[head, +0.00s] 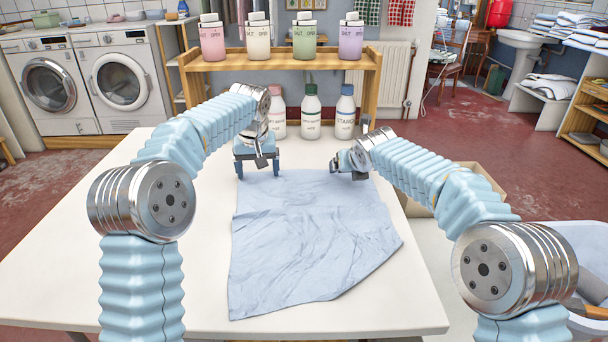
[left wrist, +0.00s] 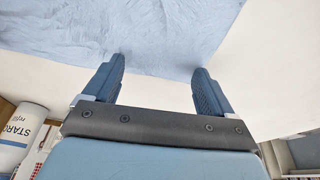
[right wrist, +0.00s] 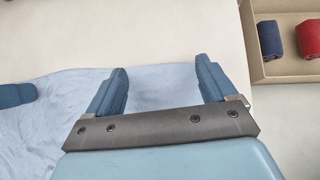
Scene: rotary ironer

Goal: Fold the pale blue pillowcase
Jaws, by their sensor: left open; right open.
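The pale blue pillowcase (head: 305,240) lies spread and wrinkled on the white table, its far edge near the bottles and its lower right side slanting. My left gripper (head: 258,175) is open at the pillowcase's far left corner. My right gripper (head: 350,174) is at the far right corner. In the right wrist view its fingers (right wrist: 162,75) are apart over the cloth's edge (right wrist: 150,85). Whether either gripper touches the cloth I cannot tell.
Several bottles (head: 312,112) stand behind the table's far edge, below a wooden shelf (head: 280,70) with dispensers. A cardboard box (right wrist: 290,70) with a blue and a red roll lies to the right. The white table (head: 70,255) is bare left of the cloth.

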